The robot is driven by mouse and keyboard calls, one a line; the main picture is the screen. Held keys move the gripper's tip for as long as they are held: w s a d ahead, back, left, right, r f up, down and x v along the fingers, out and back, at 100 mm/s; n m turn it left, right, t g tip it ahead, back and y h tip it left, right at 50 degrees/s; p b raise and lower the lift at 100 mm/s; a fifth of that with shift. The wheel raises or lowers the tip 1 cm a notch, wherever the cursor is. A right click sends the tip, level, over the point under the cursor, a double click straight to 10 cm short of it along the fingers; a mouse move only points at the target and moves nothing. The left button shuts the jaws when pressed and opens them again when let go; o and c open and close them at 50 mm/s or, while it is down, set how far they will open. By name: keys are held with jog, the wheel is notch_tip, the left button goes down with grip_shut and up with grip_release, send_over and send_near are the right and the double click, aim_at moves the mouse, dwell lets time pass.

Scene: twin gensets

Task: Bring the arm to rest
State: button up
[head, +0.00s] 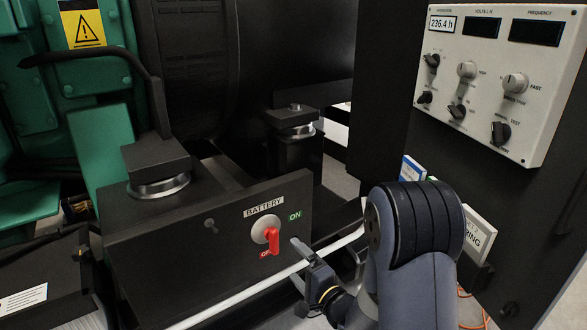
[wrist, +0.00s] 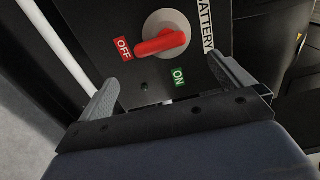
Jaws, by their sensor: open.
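My gripper (head: 304,264) is in front of the battery panel (head: 170,262), to the lower right of the red switch handle (head: 273,241). In the wrist view my gripper (wrist: 166,82) has its two fingers wide apart with nothing between them. The red handle (wrist: 158,42) is beyond the fingertips, apart from them. It points at the red OFF label (wrist: 123,48). The green ON label (wrist: 179,77) shows between the fingers. My arm is bent low at the right of the head view and hides part of what is behind it.
A white rail (head: 240,294) runs across the front of the battery panel, close to my gripper. A control panel (head: 500,75) with knobs is at the upper right. Label plates (head: 478,235) stand behind my arm. The green engine (head: 100,150) is at the left.

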aim_at(278, 244)
jog(key=b+x, duration=0.1)
jog(key=x, duration=0.7)
jog(key=shift+a, duration=0.1)
